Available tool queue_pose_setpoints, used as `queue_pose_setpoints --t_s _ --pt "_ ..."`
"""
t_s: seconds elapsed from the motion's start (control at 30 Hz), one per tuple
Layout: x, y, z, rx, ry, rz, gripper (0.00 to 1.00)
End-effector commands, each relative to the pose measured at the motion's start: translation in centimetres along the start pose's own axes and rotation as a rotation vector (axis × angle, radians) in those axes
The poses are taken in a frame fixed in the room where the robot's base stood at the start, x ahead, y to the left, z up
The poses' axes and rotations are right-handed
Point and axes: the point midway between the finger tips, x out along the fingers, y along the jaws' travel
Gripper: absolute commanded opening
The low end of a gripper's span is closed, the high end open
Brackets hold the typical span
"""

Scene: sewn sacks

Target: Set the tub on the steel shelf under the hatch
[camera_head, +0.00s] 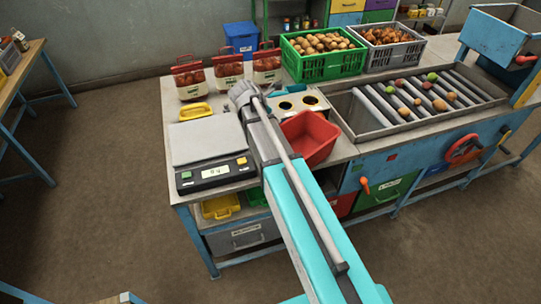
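A red open tub (309,138) is on the bench near its front edge, just right of my arm. My arm partly covers its left side. A blue front panel (352,177) with an orange handle is right of the tub. I cannot clearly pick out the hatch or the steel shelf under it.
A scale (209,153) stands left of my arm, with a yellow object (195,111) and red sacks (229,69) behind it. A green crate (322,58) and a grey crate (386,50) stand at the back. A roller tray (418,99) holds loose produce. Floor is clear at left.

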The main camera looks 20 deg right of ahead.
Motion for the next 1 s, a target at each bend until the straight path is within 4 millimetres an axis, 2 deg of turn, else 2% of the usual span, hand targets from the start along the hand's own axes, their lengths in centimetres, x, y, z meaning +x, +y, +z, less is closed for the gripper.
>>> queue_pose_setpoints --t_s 0.47,1.0 --pt "-0.9 -7.3 -5.3 0.719 0.237 -0.095 0.43" --pt "-3.8 -15.0 -11.6 1.559 0.442 -0.438 0.43"
